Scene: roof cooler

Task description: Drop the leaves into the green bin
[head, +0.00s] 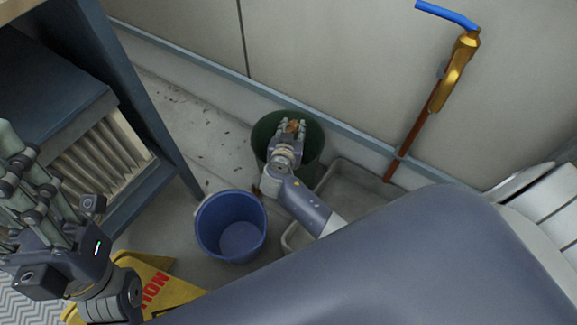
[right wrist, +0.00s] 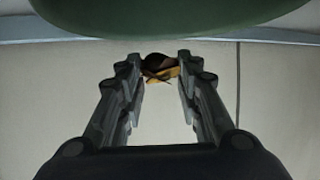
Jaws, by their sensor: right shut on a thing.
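The green bin (head: 312,135) stands against the wall in the middle of the head view; its green side (right wrist: 170,12) also shows at the top of the right wrist view. My right gripper (head: 292,124) is over the bin's opening. It is shut on a small clump of brown and yellow leaves (right wrist: 160,68), held between its fingertips; the leaves (head: 294,126) show small in the head view. My left gripper (head: 25,185) is at the left edge, away from the bin, and its fingertips are partly cut off.
A blue bucket (head: 238,232) stands in front of the green bin. A grey tray (head: 345,190) lies to the right, partly behind my arm. A yellow sign (head: 150,280) lies at lower left. A copper pipe with a blue-handled valve (head: 455,75) is on the wall.

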